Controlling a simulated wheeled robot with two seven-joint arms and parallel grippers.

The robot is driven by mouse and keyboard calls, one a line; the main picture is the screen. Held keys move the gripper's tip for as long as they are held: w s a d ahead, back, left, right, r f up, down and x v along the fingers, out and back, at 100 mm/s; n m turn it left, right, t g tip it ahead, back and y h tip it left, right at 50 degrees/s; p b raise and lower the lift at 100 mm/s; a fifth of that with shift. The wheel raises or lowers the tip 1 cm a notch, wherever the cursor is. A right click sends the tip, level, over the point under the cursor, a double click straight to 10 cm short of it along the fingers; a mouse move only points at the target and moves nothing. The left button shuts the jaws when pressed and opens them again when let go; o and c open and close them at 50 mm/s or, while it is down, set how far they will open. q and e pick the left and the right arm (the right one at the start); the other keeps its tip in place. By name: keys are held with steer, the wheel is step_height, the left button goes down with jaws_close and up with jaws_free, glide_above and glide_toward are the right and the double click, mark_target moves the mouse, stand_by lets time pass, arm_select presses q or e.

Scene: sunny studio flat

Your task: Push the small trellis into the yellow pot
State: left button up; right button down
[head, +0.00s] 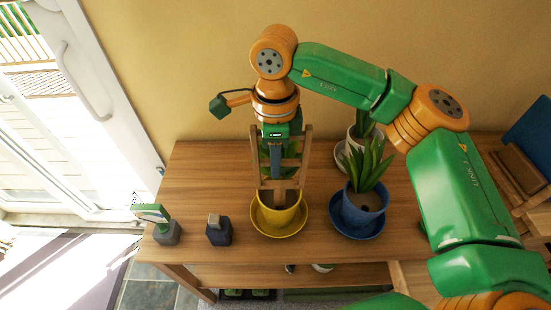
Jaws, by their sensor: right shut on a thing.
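The small trellis (304,150) is a wooden fan-shaped frame, upright, with its wide end up. My right gripper (276,166) points down from above and is shut on the trellis near its middle. The yellow pot (279,219) stands on a yellow saucer (260,229) on the wooden table, directly below the gripper. The trellis's narrow lower end is at the pot's mouth, in front of dark soil; how deep its legs go is hard to see. My left gripper is not in view.
A blue pot (362,204) with a leafy plant stands close on the right, on a blue saucer. A pale pot (352,142) stands behind it. The table (205,170) is clear at the back left.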

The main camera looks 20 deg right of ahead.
steer(key=shift+f, duration=0.45)
steer(key=shift+f+b, duration=0.3)
steer(key=shift+b, duration=0.25)
steer(key=shift+f, duration=0.1)
steer(key=shift+f, duration=0.15)
stand_by(0.3)
steer(key=shift+s+f+b, duration=0.1)
steer(key=shift+s+b, duration=0.05)
steer(key=shift+b, duration=0.15)
stand_by(0.4)
